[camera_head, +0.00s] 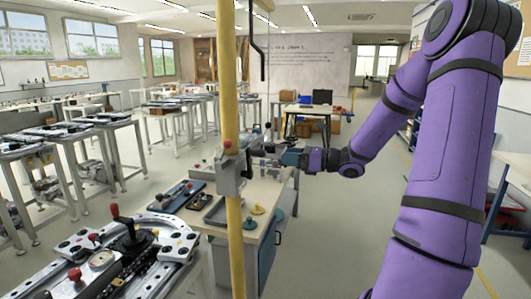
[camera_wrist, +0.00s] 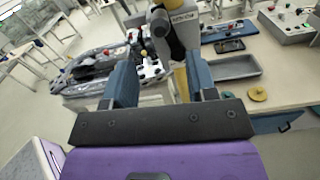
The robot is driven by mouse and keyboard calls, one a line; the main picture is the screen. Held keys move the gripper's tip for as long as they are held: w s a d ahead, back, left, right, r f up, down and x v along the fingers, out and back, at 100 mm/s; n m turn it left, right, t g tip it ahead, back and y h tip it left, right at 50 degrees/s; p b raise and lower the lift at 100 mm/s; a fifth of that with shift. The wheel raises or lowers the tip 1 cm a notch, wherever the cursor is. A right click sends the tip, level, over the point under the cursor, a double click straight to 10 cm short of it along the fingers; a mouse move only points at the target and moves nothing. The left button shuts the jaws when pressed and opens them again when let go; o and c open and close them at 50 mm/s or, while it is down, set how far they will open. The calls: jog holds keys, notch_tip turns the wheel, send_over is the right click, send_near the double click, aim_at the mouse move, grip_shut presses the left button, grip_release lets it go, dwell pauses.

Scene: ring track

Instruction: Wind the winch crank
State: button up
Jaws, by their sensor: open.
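The winch is a grey housing (camera_head: 228,178) fixed to an upright yellow post, with a red knob near its top. Its housing (camera_wrist: 184,16) also shows at the top of the wrist view. A dark crank handle (camera_wrist: 162,26) stands in front of it, just beyond the space between my fingertips. My gripper (camera_wrist: 161,62) is open, with blue fingers left and right and nothing held between them. In the head view my gripper (camera_head: 268,161) reaches in from the right, close beside the winch. Whether a finger touches the crank cannot be told.
The yellow post (camera_head: 232,80) runs from top to bottom of the head view. Behind it a workbench (camera_head: 270,192) carries a grey tray (camera_wrist: 234,67), a yellow disc (camera_wrist: 257,93) and other parts. A fixture table (camera_head: 175,240) stands at front left. Open floor lies in the middle.

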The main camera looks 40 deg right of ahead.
aim_at(257, 153)
jog(key=x, duration=1)
jog(key=shift+w+a, duration=0.2)
jog(key=shift+w, duration=0.1)
jog(key=shift+c, duration=0.2)
grip_shut()
